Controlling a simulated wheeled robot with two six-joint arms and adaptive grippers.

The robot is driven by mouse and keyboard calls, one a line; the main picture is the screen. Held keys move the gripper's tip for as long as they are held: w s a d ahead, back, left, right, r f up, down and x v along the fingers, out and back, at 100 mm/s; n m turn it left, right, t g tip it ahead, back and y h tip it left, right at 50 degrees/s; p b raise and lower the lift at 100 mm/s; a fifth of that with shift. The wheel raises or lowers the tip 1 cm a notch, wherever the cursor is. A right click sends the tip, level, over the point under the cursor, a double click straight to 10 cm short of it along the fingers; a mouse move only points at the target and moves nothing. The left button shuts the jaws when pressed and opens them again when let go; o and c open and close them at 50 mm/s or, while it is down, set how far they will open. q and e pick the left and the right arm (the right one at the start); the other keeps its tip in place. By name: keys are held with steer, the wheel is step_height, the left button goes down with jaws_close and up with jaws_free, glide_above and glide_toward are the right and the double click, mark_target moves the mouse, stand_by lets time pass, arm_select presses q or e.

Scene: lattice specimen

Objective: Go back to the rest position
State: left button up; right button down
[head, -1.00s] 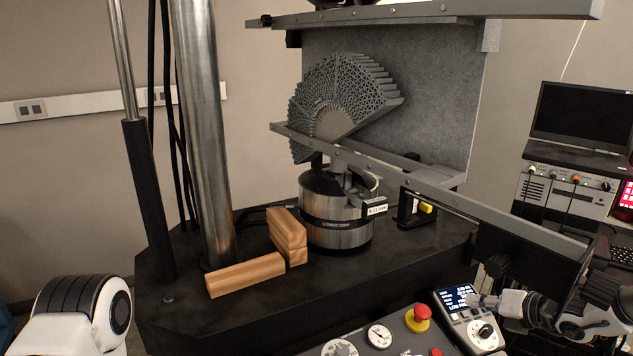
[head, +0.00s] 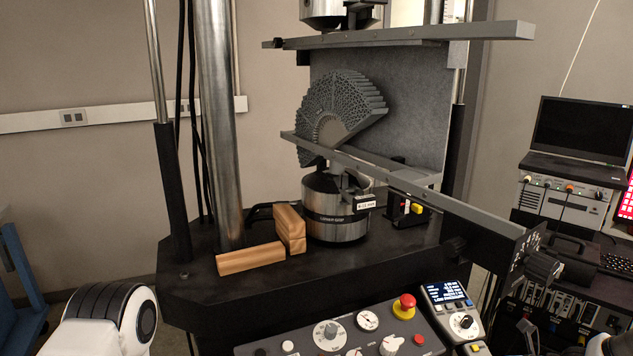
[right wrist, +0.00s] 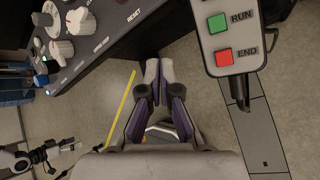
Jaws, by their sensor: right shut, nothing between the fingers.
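My right gripper (right wrist: 158,72) is shut and empty in the right wrist view, with its two fingertips together above the floor. It is apart from the handset (right wrist: 236,68) with the green RUN and red END buttons, which is to its right. In the head view the handset (head: 452,308) has a lit screen and stands at the right of the control panel. Only white pieces of my right arm show at the bottom right corner of the head view. My left gripper is out of view; only a white and black link of my left arm shows at lower left.
The control panel (head: 330,336) has a red emergency button (head: 404,306). Behind it, the test machine holds a grey fan-shaped lattice (head: 335,110) above the lower grip (head: 335,212). Wooden blocks (head: 250,259) lie beside it. A laptop (head: 585,130) stands at right.

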steer(key=s+a+f+n+g, duration=0.35)
steer(key=s+f, duration=0.25)
steer(key=s, duration=0.2)
steer(key=s+a+f+n+g, duration=0.3)
steer(key=s+a+f, duration=0.15)
steer(key=s, duration=0.25)
steer(key=s+f+n+g+h, duration=0.1)
steer(key=s+f+n+h, duration=0.2)
steer(key=s+n, duration=0.6)
steer(key=s+a+f+n+h, duration=0.1)
steer(key=s+n, duration=0.9)
steer(key=n, duration=1)
steer(key=shift+f+g+h, duration=0.35)
steer(key=shift+f+h, duration=0.55)
steer(key=shift+n, duration=0.25)
